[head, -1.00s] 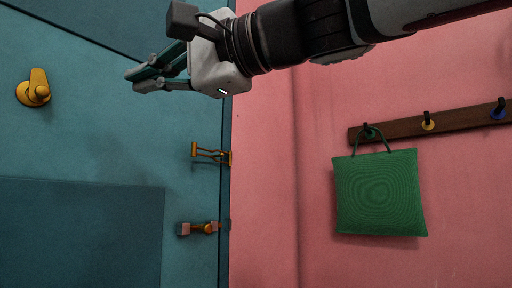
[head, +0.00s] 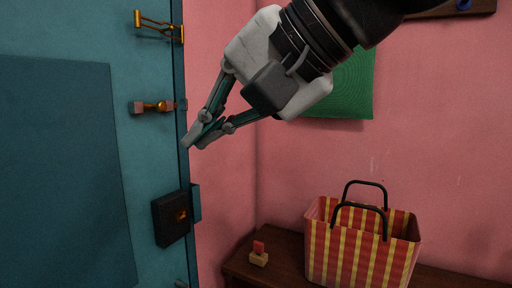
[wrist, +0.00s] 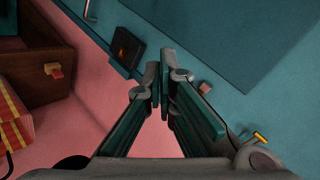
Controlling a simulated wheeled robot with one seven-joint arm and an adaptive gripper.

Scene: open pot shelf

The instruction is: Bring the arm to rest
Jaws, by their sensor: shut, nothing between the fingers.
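My gripper (head: 197,140) shows in the head view, reaching down and to the left from the top right. Its fingers are together with nothing between them. It hangs in the air in front of the edge between the teal door and the pink wall. In the wrist view my gripper (wrist: 160,80) also has its fingertips closed together and holds nothing.
The teal door (head: 60,170) carries brass latches (head: 158,107) and a dark lock box (head: 171,218) along its edge. A striped basket (head: 360,245) and a small red-topped block (head: 259,254) stand on a dark wooden surface (head: 285,250) at lower right. The pink wall between is clear.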

